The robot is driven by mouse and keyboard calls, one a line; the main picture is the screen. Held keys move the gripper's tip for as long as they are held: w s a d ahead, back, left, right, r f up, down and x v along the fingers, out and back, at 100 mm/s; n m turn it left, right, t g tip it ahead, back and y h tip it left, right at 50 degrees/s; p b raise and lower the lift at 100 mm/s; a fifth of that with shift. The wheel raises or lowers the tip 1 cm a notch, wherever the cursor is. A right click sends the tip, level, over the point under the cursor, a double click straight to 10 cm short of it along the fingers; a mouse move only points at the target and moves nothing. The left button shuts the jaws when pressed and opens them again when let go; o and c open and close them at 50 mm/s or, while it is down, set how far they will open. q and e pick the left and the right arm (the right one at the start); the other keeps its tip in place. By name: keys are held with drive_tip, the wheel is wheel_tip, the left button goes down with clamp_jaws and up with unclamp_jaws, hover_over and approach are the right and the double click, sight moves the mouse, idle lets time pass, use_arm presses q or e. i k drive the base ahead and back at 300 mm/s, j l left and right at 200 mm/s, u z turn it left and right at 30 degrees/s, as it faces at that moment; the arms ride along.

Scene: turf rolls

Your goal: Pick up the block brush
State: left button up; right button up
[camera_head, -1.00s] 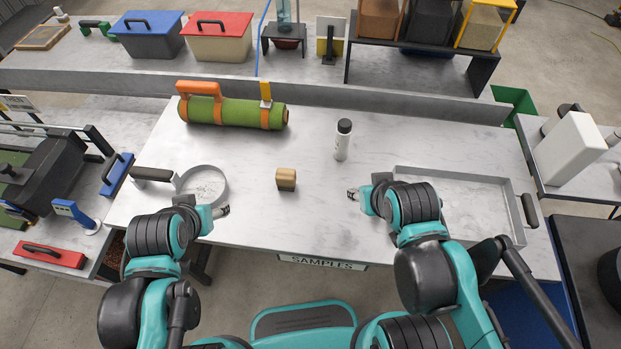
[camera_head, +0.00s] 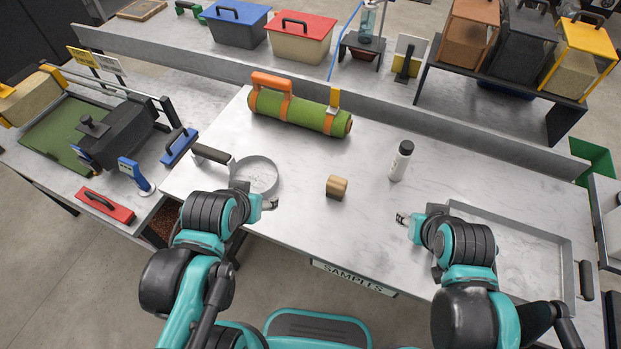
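The block brush, a small block with a tan top and darker brown side (camera_head: 337,188), sits on the pale marbled table (camera_head: 300,220) near the middle. Nothing touches it. My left gripper (camera_head: 271,204) is to the left of it and slightly nearer to me, by the round sieve-like pan. My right gripper (camera_head: 401,218) is to the right of it and nearer to me, by the shallow tray. Both grippers are clear of the block. Their fingers are too small to show whether they are open or shut.
A green roll with orange straps (camera_head: 300,112) lies behind the block. A white bottle with a black cap (camera_head: 401,161) stands to the right. A handled round pan (camera_head: 256,174) lies left; a shallow tray (camera_head: 573,260) lies right. The table around the block is clear.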

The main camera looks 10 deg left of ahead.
sight(336, 186)
drive_tip(key=j+z, duration=0.15)
drive_tip(key=j, duration=0.6)
drive_tip(key=j+z, duration=0.2)
drive_tip(key=j, duration=0.5)
drive_tip(key=k+j+z, duration=0.15)
drive_tip(key=j, duration=0.55)
